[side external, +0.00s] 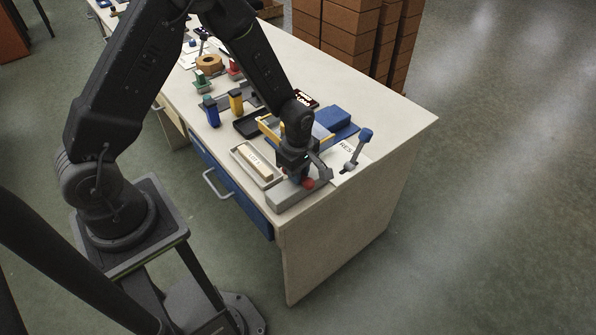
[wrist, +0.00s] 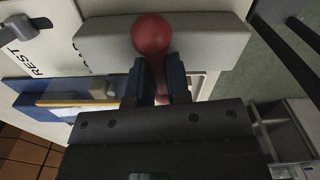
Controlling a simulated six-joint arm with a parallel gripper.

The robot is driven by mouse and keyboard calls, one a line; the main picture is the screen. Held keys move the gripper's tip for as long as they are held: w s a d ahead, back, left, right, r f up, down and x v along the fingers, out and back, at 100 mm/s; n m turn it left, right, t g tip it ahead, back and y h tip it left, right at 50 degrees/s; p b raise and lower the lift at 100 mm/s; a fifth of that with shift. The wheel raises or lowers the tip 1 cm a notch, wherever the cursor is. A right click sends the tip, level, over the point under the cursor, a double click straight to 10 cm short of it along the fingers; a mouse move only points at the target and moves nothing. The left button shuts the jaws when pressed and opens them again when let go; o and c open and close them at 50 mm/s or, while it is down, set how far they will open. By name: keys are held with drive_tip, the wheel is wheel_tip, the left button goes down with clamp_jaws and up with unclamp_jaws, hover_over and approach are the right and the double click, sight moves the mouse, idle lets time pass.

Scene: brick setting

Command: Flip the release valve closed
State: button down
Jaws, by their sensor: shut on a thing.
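The release valve is a light grey block (side external: 286,196) at the table's near front corner, with a red lever ending in a round red knob (side external: 308,183). In the wrist view the grey block (wrist: 215,38) spans the top, and the red knob (wrist: 151,33) lies over it. My gripper (wrist: 158,80) is shut on the red lever just below the knob, one dark finger on each side. In the side view my gripper (side external: 301,173) is low over the block and hides part of the lever. The lever's lower end is hidden in both views.
A blue-knobbed grey lever (side external: 366,135) stands by a white plate with partly hidden lettering, right of my gripper. A tray with a labelled block (side external: 254,160), a blue block (side external: 333,119) and several small items crowd the table behind. The table's right end (side external: 400,122) is clear.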

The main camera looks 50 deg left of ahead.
drive_tip(key=shift+m, duration=1)
drive_tip(key=c, duration=1.1)
unclamp_jaws()
drive_tip(key=shift+r, duration=0.1)
wheel_tip(320, 180, up, 14)
drive_tip(key=shift+f, duration=0.15)
